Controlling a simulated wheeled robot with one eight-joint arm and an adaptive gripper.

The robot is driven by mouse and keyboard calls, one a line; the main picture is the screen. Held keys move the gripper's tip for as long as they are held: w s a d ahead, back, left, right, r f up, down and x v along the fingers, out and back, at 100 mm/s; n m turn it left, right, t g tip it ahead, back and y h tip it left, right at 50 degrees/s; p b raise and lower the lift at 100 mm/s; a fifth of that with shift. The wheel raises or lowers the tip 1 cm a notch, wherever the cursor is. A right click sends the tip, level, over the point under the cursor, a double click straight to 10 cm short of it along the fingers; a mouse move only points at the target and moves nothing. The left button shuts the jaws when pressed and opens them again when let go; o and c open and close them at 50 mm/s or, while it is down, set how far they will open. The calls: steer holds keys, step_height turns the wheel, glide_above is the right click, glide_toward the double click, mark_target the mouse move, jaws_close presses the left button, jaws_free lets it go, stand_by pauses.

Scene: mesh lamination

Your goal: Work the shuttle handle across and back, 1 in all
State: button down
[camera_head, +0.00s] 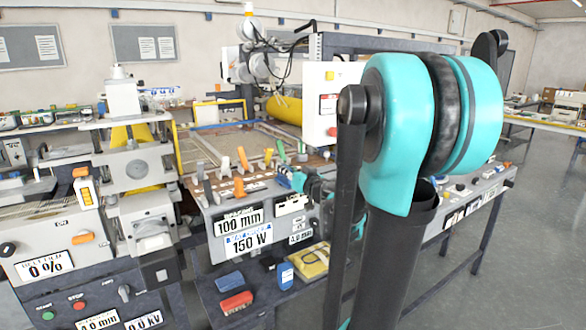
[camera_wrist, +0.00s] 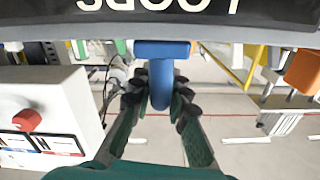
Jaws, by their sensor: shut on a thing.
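The shuttle handle (camera_wrist: 161,76) is a blue T-shaped grip in the upper middle of the wrist view, just below a dark panel edge. My gripper (camera_wrist: 157,104) has a green-and-black finger on either side of its stem and is shut on it. In the head view my gripper (camera_head: 303,184) is small, at the front panel of the machine right of the 150 W display. My arm hides part of the machine to the right.
A panel marked LOOPS (camera_wrist: 160,8) shows upside down above the handle. A white box with a red knob (camera_wrist: 28,121) stands at the left of the wrist view. Orange levers (camera_head: 243,158) stand on the machine. Blue and red blocks (camera_head: 236,302) lie on the shelf below.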

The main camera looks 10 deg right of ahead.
steer(key=shift+s+a, duration=0.1)
steer(key=shift+a, duration=0.1)
steer(key=c, duration=1.5)
jaws_free()
steer(key=shift+a, duration=0.1)
steer(key=shift+s+d, duration=0.3)
steer(key=shift+s, duration=0.2)
steer(key=v, duration=1.1)
steer(key=shift+a, duration=0.1)
